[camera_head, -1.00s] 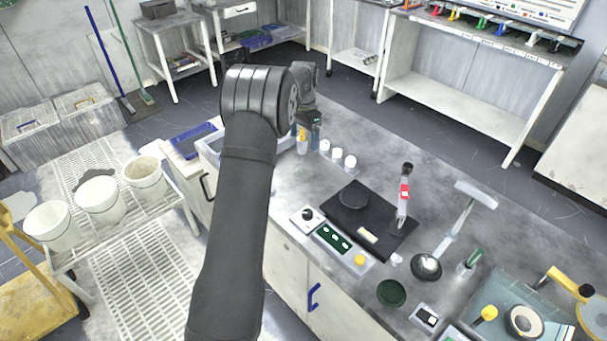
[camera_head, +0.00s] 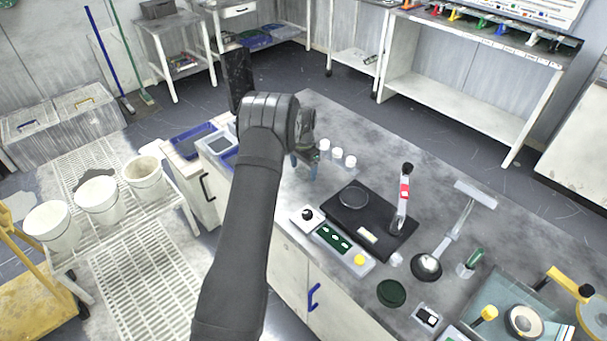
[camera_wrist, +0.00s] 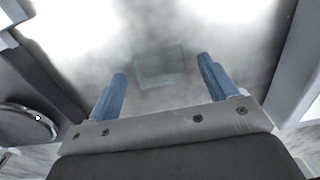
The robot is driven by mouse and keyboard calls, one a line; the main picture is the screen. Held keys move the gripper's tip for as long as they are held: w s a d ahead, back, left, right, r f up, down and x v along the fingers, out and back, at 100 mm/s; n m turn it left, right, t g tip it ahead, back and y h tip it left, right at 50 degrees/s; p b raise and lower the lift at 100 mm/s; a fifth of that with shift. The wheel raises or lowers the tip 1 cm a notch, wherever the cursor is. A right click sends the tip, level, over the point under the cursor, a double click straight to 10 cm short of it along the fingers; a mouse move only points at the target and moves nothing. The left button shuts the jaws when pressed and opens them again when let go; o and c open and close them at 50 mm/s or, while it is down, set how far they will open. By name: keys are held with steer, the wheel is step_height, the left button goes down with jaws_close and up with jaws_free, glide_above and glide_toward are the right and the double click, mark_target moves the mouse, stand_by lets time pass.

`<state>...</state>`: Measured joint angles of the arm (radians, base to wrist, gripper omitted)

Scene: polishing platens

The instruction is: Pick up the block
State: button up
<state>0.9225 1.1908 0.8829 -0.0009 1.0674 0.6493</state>
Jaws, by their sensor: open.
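A flat, square, grey-green block (camera_wrist: 158,62) lies on the pale grey bench top in the wrist view, a little ahead of my fingers. It looks faint against the bench. My gripper (camera_wrist: 163,72) is open and empty, with one blue finger toward each side of the block and a gap between. In the head view my gripper (camera_head: 305,170) points down over the bench, left of the black polishing machine (camera_head: 345,217). I cannot make out the block in the head view; my arm or gripper may hide it.
Several small white cups (camera_head: 337,154) stand just right of my gripper. The machine's upright arm (camera_head: 403,205) rises further right. A round dark platen (camera_wrist: 30,122) shows at the wrist view's left.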

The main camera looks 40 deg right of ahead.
steer(key=shift+f, duration=0.3)
steer(key=c, duration=1.1)
steer(key=shift+r, duration=0.2)
